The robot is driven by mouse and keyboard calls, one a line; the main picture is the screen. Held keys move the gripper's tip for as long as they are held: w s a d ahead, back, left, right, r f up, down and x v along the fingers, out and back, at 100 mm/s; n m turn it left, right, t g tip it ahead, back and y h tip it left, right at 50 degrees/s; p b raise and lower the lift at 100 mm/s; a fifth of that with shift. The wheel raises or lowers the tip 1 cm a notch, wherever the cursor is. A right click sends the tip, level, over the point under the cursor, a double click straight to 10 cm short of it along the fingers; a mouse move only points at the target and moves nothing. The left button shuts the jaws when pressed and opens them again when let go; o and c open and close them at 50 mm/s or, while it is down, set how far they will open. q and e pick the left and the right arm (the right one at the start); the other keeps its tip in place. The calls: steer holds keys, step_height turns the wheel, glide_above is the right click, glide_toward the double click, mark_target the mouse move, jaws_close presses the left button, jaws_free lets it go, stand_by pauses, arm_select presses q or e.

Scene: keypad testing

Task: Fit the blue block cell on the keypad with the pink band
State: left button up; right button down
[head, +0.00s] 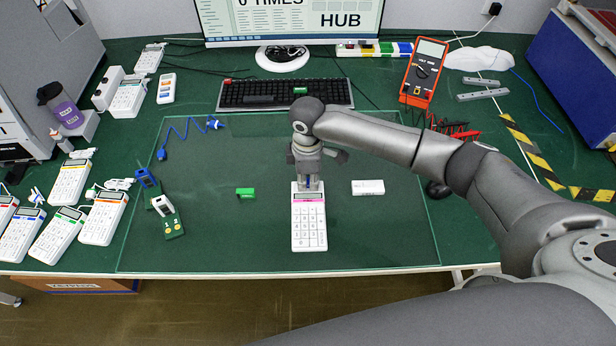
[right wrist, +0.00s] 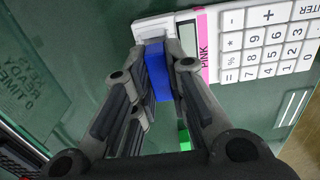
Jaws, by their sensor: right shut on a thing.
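The white keypad (head: 309,225) with the pink band lies on the glass mat, with its top end under my right gripper (head: 308,182). In the right wrist view the keypad (right wrist: 262,42) shows its pink band (right wrist: 204,46), marked PINK, beside the display. My right gripper (right wrist: 157,62) is shut on the blue block cell (right wrist: 158,72), its far end at the keypad's white top part (right wrist: 152,30). I cannot tell whether the cell is inside or only touching. My left gripper is not in view.
A green block (head: 245,193) lies left of the keypad, and a white piece (head: 368,187) lies to its right. A green stand (head: 171,223) and several other keypads (head: 103,218) are at the left. A black keyboard (head: 285,94) is behind. The mat's front right is clear.

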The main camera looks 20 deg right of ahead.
steer(key=shift+f, duration=0.2)
stand_by(0.8)
steer(key=c, duration=1.3)
jaws_free()
steer(key=shift+c, duration=0.2)
steer(key=shift+r+p, duration=0.5)
steer(key=shift+p, duration=0.45)
steer(key=shift+r, duration=0.15)
steer(key=shift+r+p, duration=2.9)
steer(key=shift+p, duration=0.7)
